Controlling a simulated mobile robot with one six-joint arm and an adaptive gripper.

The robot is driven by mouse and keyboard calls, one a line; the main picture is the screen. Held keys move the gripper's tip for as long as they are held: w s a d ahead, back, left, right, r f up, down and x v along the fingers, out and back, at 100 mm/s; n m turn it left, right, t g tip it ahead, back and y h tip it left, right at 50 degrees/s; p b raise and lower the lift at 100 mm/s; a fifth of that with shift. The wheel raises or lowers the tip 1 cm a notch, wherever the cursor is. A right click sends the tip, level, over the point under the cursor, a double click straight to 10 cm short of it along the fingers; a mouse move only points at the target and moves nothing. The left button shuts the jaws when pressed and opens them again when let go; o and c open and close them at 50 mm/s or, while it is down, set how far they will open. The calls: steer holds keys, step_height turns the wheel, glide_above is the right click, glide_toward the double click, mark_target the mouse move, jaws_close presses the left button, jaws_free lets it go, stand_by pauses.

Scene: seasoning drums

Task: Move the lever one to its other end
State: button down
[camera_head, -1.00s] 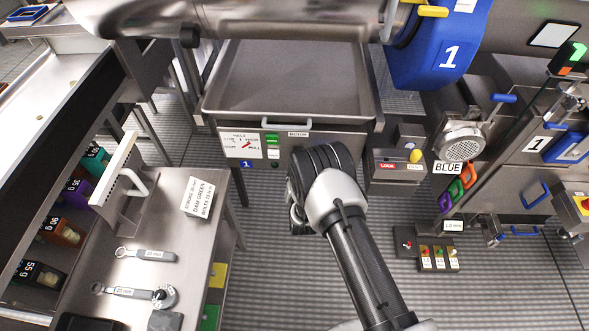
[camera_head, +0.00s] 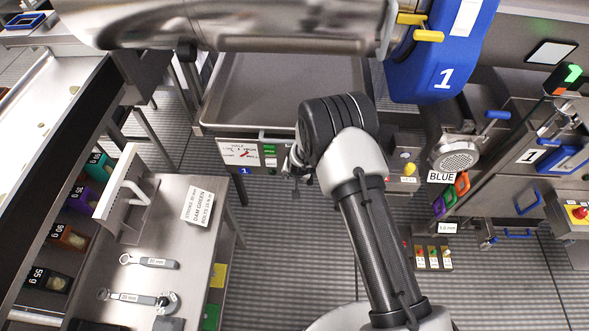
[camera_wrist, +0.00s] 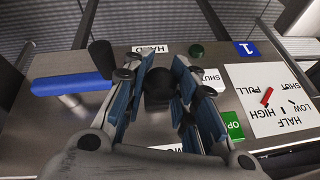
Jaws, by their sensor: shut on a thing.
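The panel (camera_wrist: 60,120) under the tray carries the blue 1 plate (camera_wrist: 246,49) and, in the wrist view, a black knob (camera_wrist: 158,82) that looks like the end of the lever. My gripper (camera_wrist: 160,88) has its blue-padded fingers on both sides of this knob and is shut on it. The lever's stem is hidden below the knob and fingers. A green OPEN label (camera_wrist: 232,125) and a white SHUT label (camera_wrist: 211,80) lie right of the fingers. In the head view my gripper (camera_head: 294,165) is at the panel front, partly hidden by my wrist.
A blue bar handle (camera_wrist: 72,84) and an upright black grip (camera_wrist: 101,56) stand left of the fingers. The grey tray (camera_head: 215,112) is above the panel. A bench (camera_head: 165,225) with wrenches stands left. A machine with a round grille (camera_head: 457,157) stands right.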

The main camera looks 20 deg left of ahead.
steer(key=shift+w+a+r+g+p, duration=0.1)
steer(key=shift+w+r+g+p, duration=0.25)
steer(key=shift+p, duration=0.75)
steer(key=shift+r, duration=0.25)
steer(key=c, duration=1.6)
jaws_free()
steer(key=shift+s+r, duration=0.1)
steer(key=o, duration=0.3)
steer(key=shift+f, duration=0.2)
steer(key=shift+s, duration=0.1)
steer(key=v, duration=1.2)
steer(key=shift+r, duration=0.1)
